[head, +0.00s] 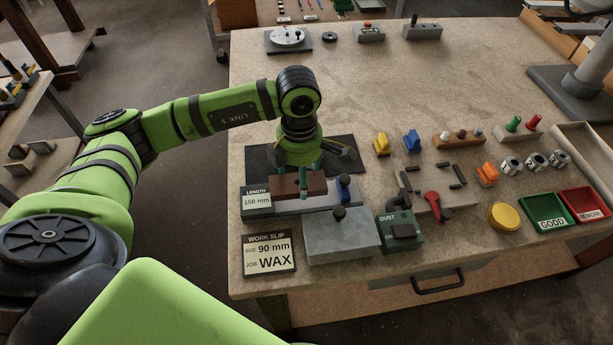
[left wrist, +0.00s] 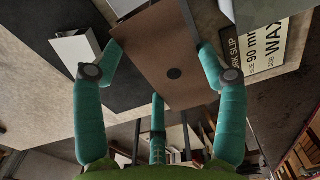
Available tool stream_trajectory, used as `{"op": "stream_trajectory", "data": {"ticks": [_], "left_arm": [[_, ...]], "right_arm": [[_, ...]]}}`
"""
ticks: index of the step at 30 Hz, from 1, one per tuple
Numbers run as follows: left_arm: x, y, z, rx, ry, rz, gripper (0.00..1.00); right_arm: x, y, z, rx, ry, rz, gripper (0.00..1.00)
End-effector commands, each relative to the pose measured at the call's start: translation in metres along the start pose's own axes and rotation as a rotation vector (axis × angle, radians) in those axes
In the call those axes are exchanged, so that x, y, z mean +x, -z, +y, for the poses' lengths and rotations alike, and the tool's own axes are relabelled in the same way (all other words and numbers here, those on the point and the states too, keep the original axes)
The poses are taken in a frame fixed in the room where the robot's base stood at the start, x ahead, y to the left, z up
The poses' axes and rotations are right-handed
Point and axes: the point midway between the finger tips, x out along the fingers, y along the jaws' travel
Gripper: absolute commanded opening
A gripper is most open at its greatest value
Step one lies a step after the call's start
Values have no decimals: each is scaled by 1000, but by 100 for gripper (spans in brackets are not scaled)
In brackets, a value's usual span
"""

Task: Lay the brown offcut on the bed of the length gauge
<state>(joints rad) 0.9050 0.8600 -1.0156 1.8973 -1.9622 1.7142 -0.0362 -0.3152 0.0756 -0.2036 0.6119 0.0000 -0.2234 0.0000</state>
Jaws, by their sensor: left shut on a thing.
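The brown offcut (head: 287,186) is a flat reddish-brown piece. My left gripper (head: 309,180) points down with its teal fingers closed on it. In the left wrist view the offcut (left wrist: 155,50) sits between the fingers, with a dark round spot on its face. The length gauge (head: 315,203) is grey, with a sign reading LENGTH 150 mm (head: 257,201) at its left and a blue slider (head: 345,186) at its right. The offcut is over the gauge, left of the slider; I cannot tell whether it touches the bed. My right gripper is not in view.
A grey block with a black knob (head: 340,240) and a green DUST box (head: 400,232) stand in front of the gauge. A work slip (head: 268,253) reads 90 mm, WAX. A dark mat (head: 262,160) lies behind.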

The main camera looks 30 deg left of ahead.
Motion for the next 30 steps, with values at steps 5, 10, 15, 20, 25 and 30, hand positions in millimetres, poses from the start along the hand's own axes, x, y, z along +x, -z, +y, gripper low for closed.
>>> {"op": "stream_trajectory", "data": {"ticks": [5,10,15,20,25,30], "left_arm": [[9,-13,8,0,0,0,39],[28,-12,7,-1,3,5,39],[47,-13,8,-1,1,1,39],[50,-13,8,0,-1,0,39],[52,-13,8,0,-1,0,39],[53,-13,8,0,-1,0,96]], "right_arm": [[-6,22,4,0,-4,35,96],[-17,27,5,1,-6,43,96],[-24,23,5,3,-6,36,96],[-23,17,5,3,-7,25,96],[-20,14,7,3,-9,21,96],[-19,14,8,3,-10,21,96]]}}
